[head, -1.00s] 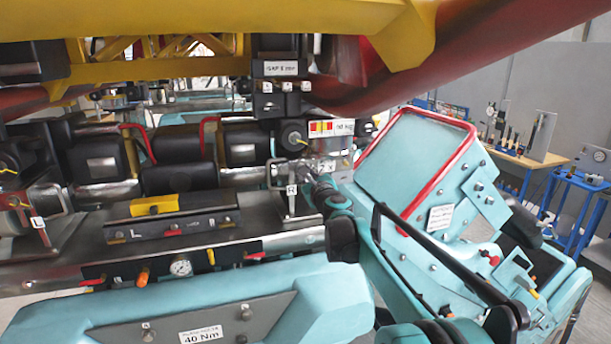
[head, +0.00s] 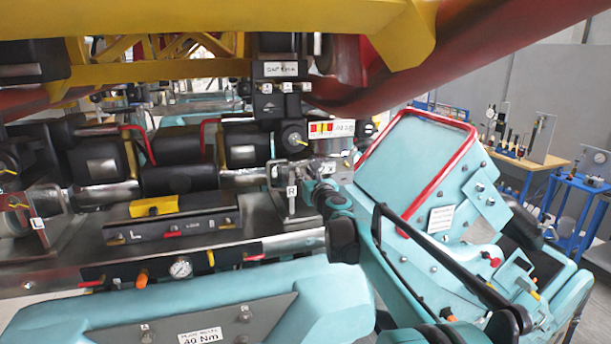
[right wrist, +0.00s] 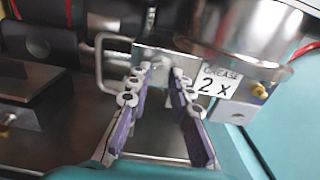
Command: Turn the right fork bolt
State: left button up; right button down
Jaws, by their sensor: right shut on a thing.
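The right fork bolt (right wrist: 164,70) shows in the right wrist view as a small, blurred metal head on a silver block, beside the "GREASE 2 X" label. My right gripper (right wrist: 164,76) reaches it with two purple-padded fingers, their tips closed on either side of the bolt. In the head view my right gripper (head: 311,175) is at the metal fork block just right of the bracket marked R (head: 291,191). There the wrist and fingers hide the bolt. My left gripper is not in view.
A wire handle (right wrist: 104,62) stands left of the fingers in the wrist view. The yellow and red track structure (head: 420,38) hangs overhead. A gauge (head: 181,267) is on the front panel.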

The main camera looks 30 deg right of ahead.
jog(key=c, duration=1.4)
grip_release()
jog(key=shift+o, duration=0.2)
jog(key=v, duration=1.2)
jog(key=shift+s, duration=0.1)
